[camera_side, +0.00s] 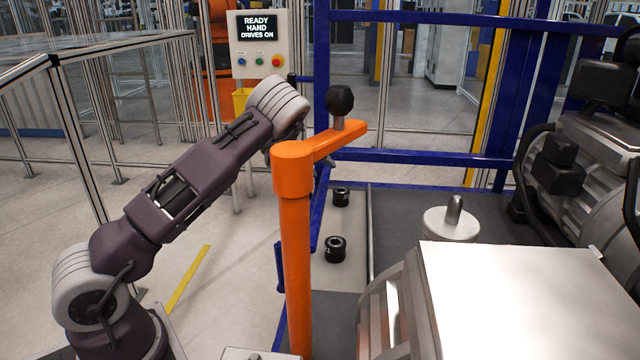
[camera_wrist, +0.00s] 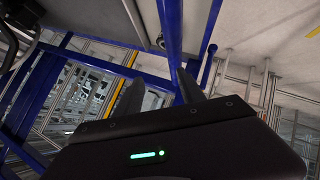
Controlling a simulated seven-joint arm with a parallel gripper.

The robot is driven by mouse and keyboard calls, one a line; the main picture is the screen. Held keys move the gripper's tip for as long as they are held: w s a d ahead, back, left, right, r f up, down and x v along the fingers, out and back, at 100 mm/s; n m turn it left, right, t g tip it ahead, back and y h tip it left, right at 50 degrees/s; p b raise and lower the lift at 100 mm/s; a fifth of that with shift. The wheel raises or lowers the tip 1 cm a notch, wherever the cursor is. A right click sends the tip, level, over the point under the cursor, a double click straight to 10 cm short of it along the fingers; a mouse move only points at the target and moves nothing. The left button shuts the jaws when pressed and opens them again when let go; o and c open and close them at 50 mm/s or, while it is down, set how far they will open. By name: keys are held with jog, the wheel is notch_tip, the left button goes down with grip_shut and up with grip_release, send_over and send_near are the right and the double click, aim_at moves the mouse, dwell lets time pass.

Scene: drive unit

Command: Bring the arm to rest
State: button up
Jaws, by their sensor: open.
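My arm rises from the lower left in the side view and reaches up to the right, its wrist passing behind an orange post. My gripper is mostly hidden there behind the post's top. In the wrist view my gripper (camera_wrist: 160,78) shows two dark fingers spread apart, with only background visible between them. A green light glows on its body. I see nothing held.
The orange post (camera_side: 296,255) carries a side arm with a black knob (camera_side: 340,100), close to my wrist. Two black rings (camera_side: 335,249) (camera_side: 341,196) lie on a light surface. A white box (camera_side: 525,290) and motor (camera_side: 600,165) stand right. A panel (camera_side: 258,45) reads "READY HAND DRIVES ON". Blue frame bars (camera_side: 322,120) stand behind.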

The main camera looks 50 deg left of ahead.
jog(key=shift+r, duration=0.25)
